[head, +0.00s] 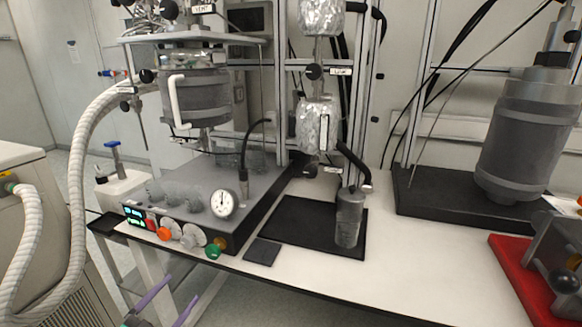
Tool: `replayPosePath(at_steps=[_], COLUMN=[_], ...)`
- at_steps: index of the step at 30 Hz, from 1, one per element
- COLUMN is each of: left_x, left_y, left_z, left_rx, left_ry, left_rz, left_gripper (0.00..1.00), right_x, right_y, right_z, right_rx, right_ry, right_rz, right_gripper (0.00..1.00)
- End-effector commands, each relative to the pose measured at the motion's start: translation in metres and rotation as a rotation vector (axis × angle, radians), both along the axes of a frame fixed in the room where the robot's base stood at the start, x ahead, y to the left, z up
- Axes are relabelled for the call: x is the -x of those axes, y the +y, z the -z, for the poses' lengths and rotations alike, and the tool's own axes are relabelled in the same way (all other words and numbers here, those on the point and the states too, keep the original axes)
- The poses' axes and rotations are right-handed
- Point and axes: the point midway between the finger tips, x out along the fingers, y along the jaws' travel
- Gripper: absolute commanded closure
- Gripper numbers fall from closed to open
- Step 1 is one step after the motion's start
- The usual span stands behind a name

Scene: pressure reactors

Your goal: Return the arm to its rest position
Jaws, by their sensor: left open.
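My left gripper (181,288) shows at the bottom edge, left of centre. Its two purple fingers are apart, with nothing seen between them. It is in front of and below the front edge of the white bench (330,277), apart from the bench and its equipment. Most of my left arm is out of the picture below. My right gripper is not in view.
A grey control box (185,200) with a dial and knobs stands above the gripper, under a reactor vessel (195,97). A grey cylinder (348,217) stands on a black mat (290,222). A ribbed white hose (77,190) hangs at left.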

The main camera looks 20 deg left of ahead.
Motion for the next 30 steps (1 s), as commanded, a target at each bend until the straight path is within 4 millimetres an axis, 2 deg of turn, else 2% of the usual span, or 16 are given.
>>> replayPosePath(at_steps=[2, 5, 8, 9, 11, 12, 13, 15, 17, 18, 20, 21, 24, 25, 27, 30], left_x=[0.0, 0.001, 0.008, 0.014, 0.026, 0.036, 0.045, 0.069, 0.093, 0.113, 0.145, 0.167, 0.218, 0.23, 0.248, 0.256], left_y=[0.001, 0.008, 0.017, 0.018, 0.014, 0.007, 0.001, -0.018, -0.039, -0.054, -0.078, -0.092, -0.117, -0.121, -0.126, -0.127], left_z=[0.003, 0.033, 0.104, 0.14, 0.197, 0.233, 0.26, 0.319, 0.366, 0.396, 0.435, 0.456, 0.49, 0.495, 0.502, 0.504], left_rx=[0.003, 0.035, 0.11, 0.146, 0.2, 0.233, 0.256, 0.304, 0.335, 0.352, 0.364, 0.363, 0.341, 0.331, 0.315, 0.307], left_ry=[0.005, 0.059, 0.191, 0.262, 0.379, 0.457, 0.517, 0.665, 0.797, 0.891, 1.036, 1.13, 1.328, 1.371, 1.435, 1.463], left_rz=[-0.003, -0.034, -0.099, -0.126, -0.165, -0.185, -0.198, -0.222, -0.234, -0.24, -0.243, -0.244, -0.243, -0.243, -0.243, -0.244], left_gripper=[0.16, 0.16, 0.16, 0.16, 0.16, 0.16, 0.16, 0.16, 0.16, 0.16, 0.16, 0.16, 0.16, 0.16, 0.16, 0.16], right_x=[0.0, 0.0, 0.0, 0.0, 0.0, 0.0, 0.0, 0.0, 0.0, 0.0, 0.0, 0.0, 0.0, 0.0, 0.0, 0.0], right_y=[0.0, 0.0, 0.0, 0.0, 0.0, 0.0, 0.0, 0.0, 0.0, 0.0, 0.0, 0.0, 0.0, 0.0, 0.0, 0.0], right_z=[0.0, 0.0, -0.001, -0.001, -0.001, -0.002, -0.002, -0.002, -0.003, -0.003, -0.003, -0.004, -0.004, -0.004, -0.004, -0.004], right_rx=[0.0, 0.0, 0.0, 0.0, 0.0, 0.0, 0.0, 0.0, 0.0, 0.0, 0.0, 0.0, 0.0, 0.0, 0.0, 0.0], right_ry=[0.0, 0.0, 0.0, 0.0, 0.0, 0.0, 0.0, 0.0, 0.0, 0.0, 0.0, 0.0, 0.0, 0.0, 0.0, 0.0], right_rz=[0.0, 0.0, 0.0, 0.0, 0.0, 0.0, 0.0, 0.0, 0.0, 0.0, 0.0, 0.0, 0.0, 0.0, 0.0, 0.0], right_gripper=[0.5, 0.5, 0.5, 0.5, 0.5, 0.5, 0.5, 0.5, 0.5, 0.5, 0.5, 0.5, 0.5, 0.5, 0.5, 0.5])
